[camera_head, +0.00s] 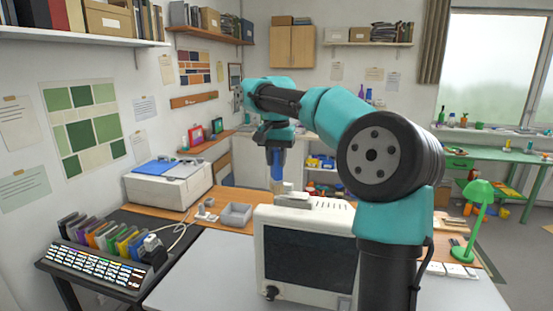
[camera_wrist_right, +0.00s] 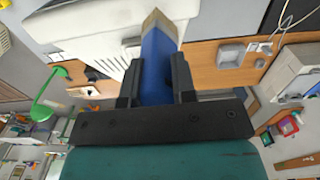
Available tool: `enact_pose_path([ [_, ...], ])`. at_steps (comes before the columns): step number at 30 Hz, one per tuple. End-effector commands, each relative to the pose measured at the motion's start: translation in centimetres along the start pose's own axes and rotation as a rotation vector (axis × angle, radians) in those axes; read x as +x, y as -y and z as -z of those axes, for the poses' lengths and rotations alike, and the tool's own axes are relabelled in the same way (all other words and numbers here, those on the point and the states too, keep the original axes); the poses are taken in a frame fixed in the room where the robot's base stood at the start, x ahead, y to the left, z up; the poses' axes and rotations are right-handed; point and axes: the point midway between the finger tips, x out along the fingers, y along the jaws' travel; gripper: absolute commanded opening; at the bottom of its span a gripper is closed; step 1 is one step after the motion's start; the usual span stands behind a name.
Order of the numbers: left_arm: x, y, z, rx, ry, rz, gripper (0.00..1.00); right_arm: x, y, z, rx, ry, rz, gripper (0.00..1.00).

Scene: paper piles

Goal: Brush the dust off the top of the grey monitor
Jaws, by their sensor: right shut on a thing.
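The grey monitor (camera_head: 258,250) stands on the table with its dark screen facing me; its pale casing also shows in the right wrist view (camera_wrist_right: 85,38). My right gripper (camera_head: 274,148) is shut on the blue handle of a brush (camera_head: 277,166), above the back left part of the monitor's top. In the right wrist view the brush (camera_wrist_right: 158,65) sits between both fingers (camera_wrist_right: 156,78), its tan bristles pointing away from the gripper. I cannot tell whether the bristles touch the casing. I cannot make out dust on the top. My left gripper is not in view.
A grey open tray (camera_head: 236,214) and small grey items lie left of the monitor. A green lamp (camera_head: 478,205) stands at the right. My right arm hides part of the monitor's right side.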

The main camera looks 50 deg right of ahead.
Motion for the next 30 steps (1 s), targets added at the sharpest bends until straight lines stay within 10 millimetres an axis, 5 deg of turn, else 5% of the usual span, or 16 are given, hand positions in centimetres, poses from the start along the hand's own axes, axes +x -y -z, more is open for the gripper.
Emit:
enact_pose_path([
  [18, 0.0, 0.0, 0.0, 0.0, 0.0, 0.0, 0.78, 4.1, 0.0, 0.0, 0.0, 0.0, -0.001, 0.01],
  [30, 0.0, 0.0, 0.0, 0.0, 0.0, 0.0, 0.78, 4.4, 0.0, 0.0, -0.001, 0.0, 0.0, 0.01],
])
